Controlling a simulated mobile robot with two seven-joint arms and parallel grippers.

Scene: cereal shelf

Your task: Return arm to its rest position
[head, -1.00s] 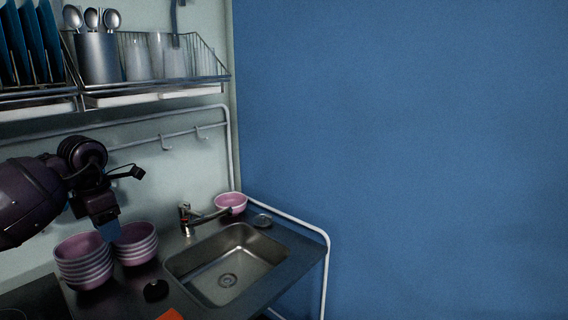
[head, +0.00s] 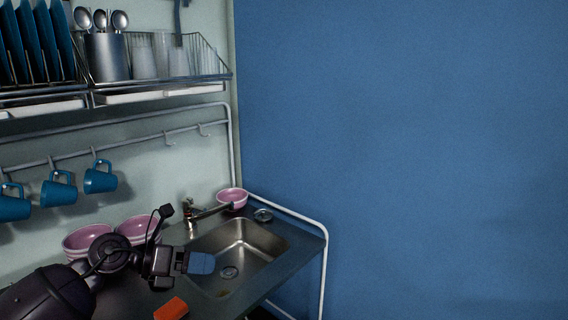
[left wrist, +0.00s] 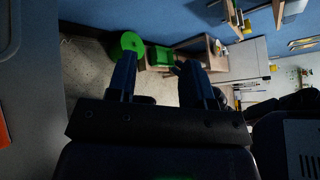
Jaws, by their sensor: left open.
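My left gripper (head: 200,263) shows in the head view at the lower left, with its blue fingers over the near left side of the sink. In the left wrist view its two blue fingers (left wrist: 161,80) stand apart with nothing between them. The gripper is open and empty. My left arm comes in from the lower left and partly hides the stacked pink bowls (head: 138,226). My right gripper is not in view.
The metal sink (head: 262,255) is set in a dark counter with an orange sponge (head: 171,309) in front. Blue mugs (head: 100,178) hang from a rail below the dish rack (head: 205,75). The blue wall side is clear.

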